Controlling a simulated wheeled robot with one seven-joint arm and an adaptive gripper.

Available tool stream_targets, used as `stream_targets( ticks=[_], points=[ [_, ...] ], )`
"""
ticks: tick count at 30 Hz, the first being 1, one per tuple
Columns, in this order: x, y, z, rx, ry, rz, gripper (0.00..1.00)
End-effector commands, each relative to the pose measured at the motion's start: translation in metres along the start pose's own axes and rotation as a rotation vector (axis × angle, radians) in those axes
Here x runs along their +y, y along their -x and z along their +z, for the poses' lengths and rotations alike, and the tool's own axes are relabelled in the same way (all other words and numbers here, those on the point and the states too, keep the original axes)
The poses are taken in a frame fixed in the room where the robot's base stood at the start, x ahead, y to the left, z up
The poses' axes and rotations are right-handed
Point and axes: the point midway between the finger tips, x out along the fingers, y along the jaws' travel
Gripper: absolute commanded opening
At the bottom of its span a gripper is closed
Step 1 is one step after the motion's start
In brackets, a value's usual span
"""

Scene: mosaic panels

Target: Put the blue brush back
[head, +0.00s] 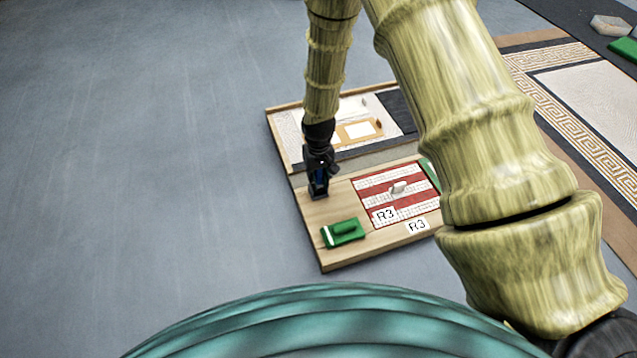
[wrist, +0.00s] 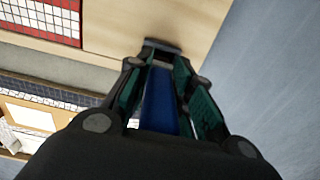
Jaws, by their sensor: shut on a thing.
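The blue brush (wrist: 160,103) is between the fingers of my gripper (wrist: 162,75), which is shut on it. In the head view my gripper (head: 318,185) points down at the left edge of the wooden board (head: 335,257), with a bit of blue brush (head: 319,177) showing between the fingers. The brush's lower end is close to the bare wood; I cannot tell whether it touches. A grey piece at the fingertips in the wrist view may be part of the brush's head.
A green brush (head: 343,232) with a white edge lies at the board's front left corner. A red and white panel (head: 370,183) marked R3 holds a small pale piece (head: 398,188). Another green thing (head: 430,173) is partly hidden by my arm. A tray (head: 289,130) adjoins behind.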

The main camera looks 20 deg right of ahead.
Motion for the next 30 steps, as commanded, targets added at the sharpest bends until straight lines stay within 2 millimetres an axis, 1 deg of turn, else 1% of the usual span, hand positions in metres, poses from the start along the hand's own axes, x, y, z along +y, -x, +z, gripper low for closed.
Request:
stream_targets(
  ticks=[1,2,10,14,15,18,30],
  points=[
    [0.0,-0.0077,0.0,0.0,0.0,0.0,0.01],
    [0.0,-0.0086,0.0,0.0,0.0,0.0,0.01],
    [0.0,-0.0074,0.0001,0.0,0.0,0.0,0.01],
    [0.0,-0.0099,0.0005,-0.001,0.0,0.0,0.01],
    [0.0,-0.0101,0.0003,0.0,0.0,0.0,0.28],
    [0.0,-0.0101,0.0003,-0.001,0.0,0.0,0.44],
    [0.0,-0.0088,0.0,0.0,0.0,0.0,0.44]
  ],
)
